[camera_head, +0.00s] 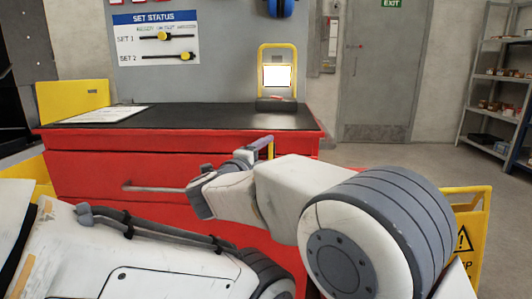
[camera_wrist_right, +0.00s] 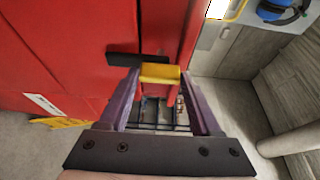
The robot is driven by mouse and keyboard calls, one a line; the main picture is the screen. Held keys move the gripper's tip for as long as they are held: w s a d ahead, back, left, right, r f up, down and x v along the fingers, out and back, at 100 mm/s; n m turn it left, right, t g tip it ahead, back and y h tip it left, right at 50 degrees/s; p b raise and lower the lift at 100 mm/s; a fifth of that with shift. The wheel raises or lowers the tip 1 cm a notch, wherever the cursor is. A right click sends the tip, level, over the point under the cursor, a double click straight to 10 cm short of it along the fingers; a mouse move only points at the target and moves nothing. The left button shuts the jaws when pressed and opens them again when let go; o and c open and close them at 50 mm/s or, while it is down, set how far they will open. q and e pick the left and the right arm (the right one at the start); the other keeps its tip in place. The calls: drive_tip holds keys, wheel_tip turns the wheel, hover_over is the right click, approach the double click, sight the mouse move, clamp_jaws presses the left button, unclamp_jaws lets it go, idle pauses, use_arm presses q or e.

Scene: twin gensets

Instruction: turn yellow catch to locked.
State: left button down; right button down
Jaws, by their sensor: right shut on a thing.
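The yellow catch (camera_wrist_right: 160,73) sits between the fingertips of my right gripper (camera_wrist_right: 163,80) in the right wrist view, against the red cabinet (camera_wrist_right: 70,60). The gripper is shut on it, with one purple finger on each side. In the head view my right gripper (camera_head: 254,152) reaches to the front right of the red cabinet (camera_head: 100,170). A small yellow piece shows at its tips there, partly hidden by the gripper. Any lock marking by the catch is not visible. My left gripper is not in view.
A black bar (camera_wrist_right: 138,60) lies just beside the catch. The cabinet has a dark top (camera_head: 200,116) with a yellow-framed lamp (camera_head: 278,57) on it. A yellow warning sign (camera_head: 474,225) stands at the right. Shelving (camera_head: 495,85) stands at the far right, with open floor before it.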

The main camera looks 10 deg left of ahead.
idle(0.4)
drive_tip(key=shift+c, duration=0.4)
unclamp_jaws()
